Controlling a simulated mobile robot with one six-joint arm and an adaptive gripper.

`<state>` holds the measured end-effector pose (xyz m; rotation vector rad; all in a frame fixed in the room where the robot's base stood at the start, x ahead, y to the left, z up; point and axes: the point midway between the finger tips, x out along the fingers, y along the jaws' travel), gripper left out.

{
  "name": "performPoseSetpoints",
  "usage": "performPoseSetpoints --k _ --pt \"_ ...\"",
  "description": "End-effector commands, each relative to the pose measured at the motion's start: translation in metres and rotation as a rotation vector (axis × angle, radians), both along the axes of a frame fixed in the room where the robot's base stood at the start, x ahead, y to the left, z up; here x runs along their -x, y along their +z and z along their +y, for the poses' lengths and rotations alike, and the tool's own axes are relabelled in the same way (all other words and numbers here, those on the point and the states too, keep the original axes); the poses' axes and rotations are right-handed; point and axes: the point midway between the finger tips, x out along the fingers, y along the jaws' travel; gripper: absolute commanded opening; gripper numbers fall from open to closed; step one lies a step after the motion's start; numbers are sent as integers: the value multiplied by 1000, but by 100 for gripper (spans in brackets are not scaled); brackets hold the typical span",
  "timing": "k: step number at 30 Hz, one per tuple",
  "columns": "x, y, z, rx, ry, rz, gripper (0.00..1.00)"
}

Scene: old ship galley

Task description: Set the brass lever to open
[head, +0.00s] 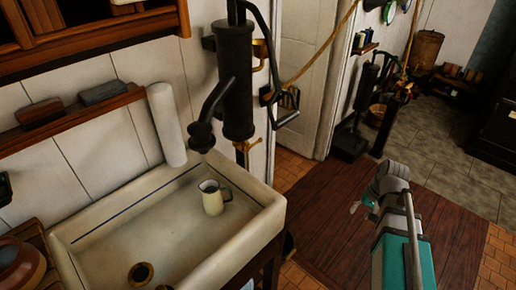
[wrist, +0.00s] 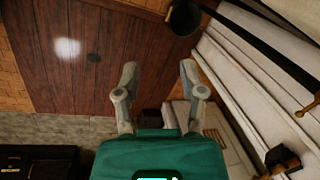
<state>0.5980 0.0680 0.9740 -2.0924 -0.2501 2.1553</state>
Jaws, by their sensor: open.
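A brass lever (head: 247,145) shows below the black pump (head: 236,80), beside the sink's back right corner. It is small here, and its exact setting cannot be told. A brass piece that looks like it shows at the right edge of the wrist view (wrist: 306,107). My gripper (wrist: 159,68) is open and empty, its two grey fingers spread over the floor in that view. In the head view my gripper (head: 376,192) is at the right, well apart from the lever.
A white sink (head: 255,235) holds a cream jug (head: 212,198). A black hooked handle (head: 284,110) and a rope (head: 318,60) are right of the pump, near a white door (head: 305,70). The wooden floor (head: 330,215) between sink and gripper looks clear.

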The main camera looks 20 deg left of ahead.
Motion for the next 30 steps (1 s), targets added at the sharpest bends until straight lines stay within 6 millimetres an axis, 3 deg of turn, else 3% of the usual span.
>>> performPoseSetpoints --k 1,7,18,24,30 --pt "-27 -15 16 -52 6 9 52" --pt "-100 -37 94 -309 42 64 52" --pt "-223 -44 239 -800 129 208 52" --pt "-272 -35 299 -1022 177 289 52" --pt "-296 -25 329 -1147 204 337 52"
